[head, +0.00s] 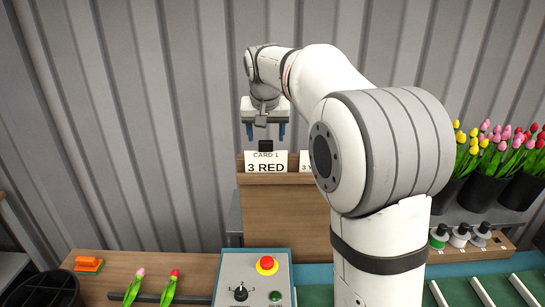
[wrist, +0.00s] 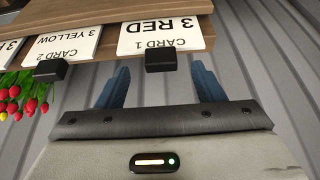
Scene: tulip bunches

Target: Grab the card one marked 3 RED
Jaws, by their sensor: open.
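The white card marked "CARD 1, 3 RED" (head: 266,164) stands in a wooden holder in the head view. In the wrist view the same card (wrist: 160,32) appears upside down, with a black block (wrist: 160,60) at its top edge. My gripper (head: 265,132) is open just above the card in the head view. Its two blue fingers show to either side of the black block in the wrist view (wrist: 160,88), with nothing visibly held. I cannot tell how far the fingertips are from the block in depth.
A second card, "CARD 2, 3 YELLOW" (wrist: 62,46), stands beside it, with another card partly cut off. The wooden stand (head: 285,215) is below. A control box (head: 253,275) with a red button, loose tulips (head: 168,287) and black buckets of tulips (head: 485,188) are nearby.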

